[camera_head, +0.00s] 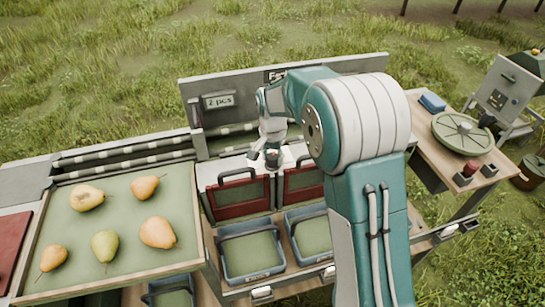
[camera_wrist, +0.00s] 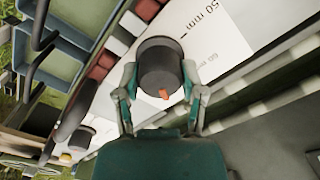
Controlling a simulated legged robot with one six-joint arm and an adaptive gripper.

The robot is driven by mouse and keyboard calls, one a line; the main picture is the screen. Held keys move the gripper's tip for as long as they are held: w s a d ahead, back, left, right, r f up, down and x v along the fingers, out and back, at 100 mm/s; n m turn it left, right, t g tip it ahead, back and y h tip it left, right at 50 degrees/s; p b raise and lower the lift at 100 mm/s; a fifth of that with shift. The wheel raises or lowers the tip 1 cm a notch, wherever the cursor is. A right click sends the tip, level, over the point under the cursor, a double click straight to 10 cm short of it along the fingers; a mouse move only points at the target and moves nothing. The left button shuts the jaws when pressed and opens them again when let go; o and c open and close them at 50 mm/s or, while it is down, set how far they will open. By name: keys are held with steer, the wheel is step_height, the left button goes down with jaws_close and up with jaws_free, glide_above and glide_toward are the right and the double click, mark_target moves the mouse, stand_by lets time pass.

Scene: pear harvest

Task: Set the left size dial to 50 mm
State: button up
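A dark round dial (camera_wrist: 158,66) with an orange pointer sits on a white panel in the wrist view. The pointer is on the side toward my gripper, away from the printed "50 mm" (camera_wrist: 205,14) and on neither visible label. A fainter "60 mm" label (camera_wrist: 200,70) is to the dial's right. My gripper (camera_wrist: 160,68) has one finger on each side of the dial, very close to it; whether they touch cannot be told. In the head view my gripper (camera_head: 272,157) is above the panel by the red frames, and hides the dial.
A second dark dial (camera_wrist: 80,138) with an orange pointer stands at lower left. Red-framed gates (camera_head: 238,196) and grey bins (camera_head: 250,252) lie below the panel. A pear tray (camera_head: 130,268) is at left. A side table (camera_head: 435,128) with a round green lid (camera_head: 462,132) is at right.

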steer(key=shift+n, duration=0.4)
steer(key=n, duration=0.4)
steer(key=shift+a+n, duration=0.1)
steer(key=shift+n, duration=0.3)
steer(key=n, duration=1.2)
steer(key=shift+n, duration=0.3)
steer(key=n, duration=0.5)
steer(key=shift+n, duration=0.3)
steer(key=o, duration=1.1)
steer(key=shift+w, duration=0.1)
steer(key=shift+o, duration=0.2)
